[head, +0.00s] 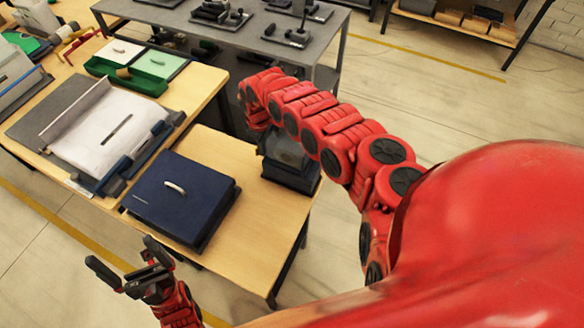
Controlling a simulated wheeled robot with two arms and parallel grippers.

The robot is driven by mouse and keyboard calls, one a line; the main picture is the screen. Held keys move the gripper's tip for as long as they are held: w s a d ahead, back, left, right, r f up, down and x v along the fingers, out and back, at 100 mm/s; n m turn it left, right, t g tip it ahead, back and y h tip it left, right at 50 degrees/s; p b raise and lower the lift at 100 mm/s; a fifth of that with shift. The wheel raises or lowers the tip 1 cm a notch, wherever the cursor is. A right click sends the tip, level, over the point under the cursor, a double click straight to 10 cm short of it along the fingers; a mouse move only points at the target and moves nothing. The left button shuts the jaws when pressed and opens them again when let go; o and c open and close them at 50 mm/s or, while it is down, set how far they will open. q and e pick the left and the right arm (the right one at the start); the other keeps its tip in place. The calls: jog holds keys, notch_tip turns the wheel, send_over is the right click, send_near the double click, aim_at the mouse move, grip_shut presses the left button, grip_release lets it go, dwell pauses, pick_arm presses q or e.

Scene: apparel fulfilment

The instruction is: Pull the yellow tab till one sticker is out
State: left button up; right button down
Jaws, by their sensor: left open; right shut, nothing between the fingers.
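No yellow tab and no sticker can be made out in the head view. A dark device (290,172) stands at the right end of the near wooden table, partly covered by my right arm; whether it holds stickers I cannot tell. My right arm reaches over it from the right and its wrist bends down behind the device. The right gripper's fingers are hidden there. My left gripper (121,252) is open and empty, low at the front left, in front of the near table's edge and apart from everything.
A dark blue flat box (178,198) with a light handle lies on the near table (262,240). Behind are a green tray (127,78) and a grey table (345,45). Floor is open at right.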

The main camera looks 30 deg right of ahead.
notch_tip(320, 180, up, 7)
jog(key=p, duration=0.7)
jog(key=shift+s+d, duration=0.2)
jog(key=shift+f, duration=0.1)
